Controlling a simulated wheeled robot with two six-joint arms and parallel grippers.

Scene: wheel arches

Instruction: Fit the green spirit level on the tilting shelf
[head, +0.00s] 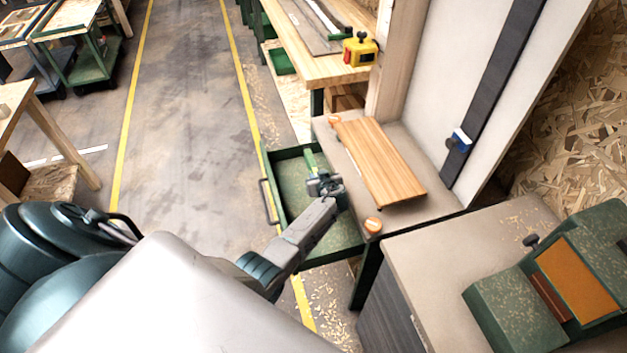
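A bright green bar (311,160), which looks like the spirit level, shows over the open green drawer (268,163). One end meets my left gripper (322,184), which is over the drawer at the end of the arm reaching up and right. The fingers are too small and partly hidden to show whether they grip the bar. The shelf, an orange-brown striped wooden board (378,160), is on the beige bench top to the right of the gripper, apart from it. My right gripper is not in view.
Round orange pieces (373,225) sit near the shelf's ends. A tall pale panel with a dark strip (495,85) and blue-white block stands behind it. A green machine (545,290) is at lower right. A yellow box (360,50) sits on the far workbench.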

